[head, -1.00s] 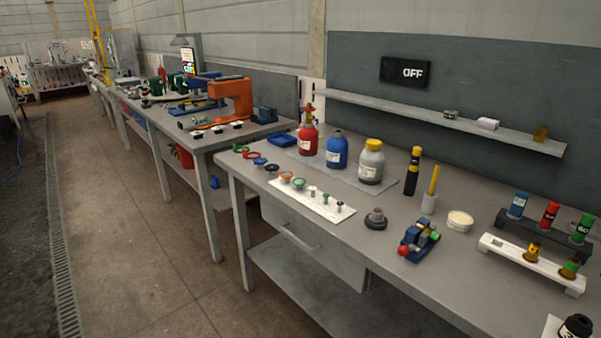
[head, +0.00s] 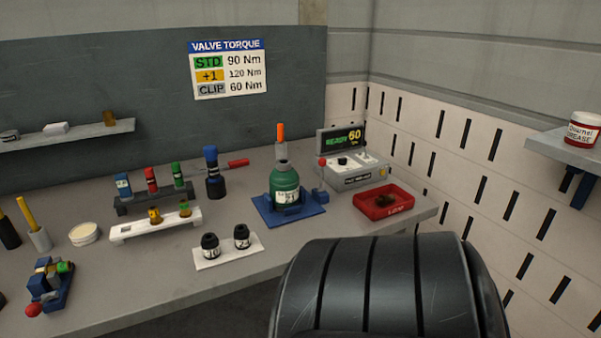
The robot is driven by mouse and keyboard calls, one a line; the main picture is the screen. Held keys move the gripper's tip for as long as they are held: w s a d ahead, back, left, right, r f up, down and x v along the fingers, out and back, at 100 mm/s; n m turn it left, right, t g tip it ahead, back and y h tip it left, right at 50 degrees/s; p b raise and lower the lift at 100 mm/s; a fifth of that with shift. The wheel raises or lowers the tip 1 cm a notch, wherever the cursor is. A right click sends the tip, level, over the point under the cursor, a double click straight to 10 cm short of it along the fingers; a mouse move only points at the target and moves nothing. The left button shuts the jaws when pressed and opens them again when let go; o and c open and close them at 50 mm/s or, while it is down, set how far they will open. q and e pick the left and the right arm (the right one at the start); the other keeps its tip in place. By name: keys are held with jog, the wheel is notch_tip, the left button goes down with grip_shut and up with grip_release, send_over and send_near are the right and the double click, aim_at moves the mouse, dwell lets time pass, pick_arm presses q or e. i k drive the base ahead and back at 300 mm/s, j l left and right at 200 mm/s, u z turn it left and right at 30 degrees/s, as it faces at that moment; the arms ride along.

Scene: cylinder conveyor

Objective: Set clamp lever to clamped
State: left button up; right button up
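A green gas cylinder (head: 285,186) stands upright in a blue clamp base (head: 272,211) near the right end of the bench. An orange piece (head: 281,134) tops it. Just right of the cylinder, a lever with a red ball knob (head: 322,162) stands roughly upright; whether it is clamped cannot be told. A small blue vise-like fixture (head: 50,284) with a red ball sits at the front left. Neither of my grippers is in view. A large black ribbed part, probably of my arm, fills the lower right and hides the floor there.
A grey control box (head: 354,176) with a "READY 60" display (head: 341,140) stands behind a red tray (head: 384,207) holding dark bits. A white holder (head: 228,257) with two black caps and a white rack (head: 155,232) lie left. A wall shelf (head: 562,149) juts out right.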

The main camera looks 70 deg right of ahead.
aim_at(322, 163)
jog(key=z, duration=2.55)
jog(key=i+l+z, duration=0.15)
jog(key=i+l, duration=0.2)
jog(key=i, duration=0.2)
